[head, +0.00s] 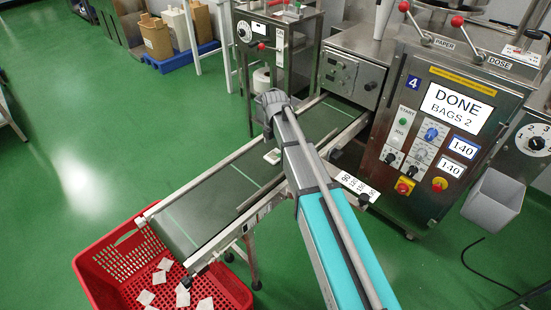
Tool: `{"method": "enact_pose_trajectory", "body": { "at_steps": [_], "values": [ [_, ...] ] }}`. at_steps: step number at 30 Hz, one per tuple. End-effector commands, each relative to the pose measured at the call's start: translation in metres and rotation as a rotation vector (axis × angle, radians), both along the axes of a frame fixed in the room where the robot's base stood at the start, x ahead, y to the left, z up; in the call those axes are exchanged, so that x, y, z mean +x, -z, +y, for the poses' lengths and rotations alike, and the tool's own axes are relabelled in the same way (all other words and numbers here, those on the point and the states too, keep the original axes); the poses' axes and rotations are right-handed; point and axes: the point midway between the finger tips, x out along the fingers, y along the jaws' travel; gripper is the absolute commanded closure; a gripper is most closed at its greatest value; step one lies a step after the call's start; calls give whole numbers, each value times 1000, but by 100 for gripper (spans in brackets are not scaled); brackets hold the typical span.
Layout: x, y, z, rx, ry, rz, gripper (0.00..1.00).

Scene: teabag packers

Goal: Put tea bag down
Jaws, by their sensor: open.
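Several pale tea bags lie loose in the red crate (243,294) at the lower left; one tea bag (165,264) lies near the crate's back. A small whitish thing (271,156) is on the dark green conveyor belt (215,185), beside my arm; it is too small to tell if it is a tea bag. My teal and grey arm crosses the conveyor from the lower right.
The conveyor slopes from the steel packing machine (415,130) toward the crate. The machine's screen (457,107) reads "DONE BAGS 2". A grey bin (493,200) hangs at right. A second steel machine (277,50) stands behind.

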Motion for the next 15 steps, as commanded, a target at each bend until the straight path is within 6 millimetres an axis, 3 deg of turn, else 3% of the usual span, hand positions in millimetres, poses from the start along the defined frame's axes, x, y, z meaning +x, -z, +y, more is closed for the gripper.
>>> {"method": "enact_pose_trajectory", "body": {
  "at_steps": [6,15],
  "values": [
    [-1,22,3,0,-1,0,0],
    [-1,37,3,0,-1,0,0]
  ]
}}
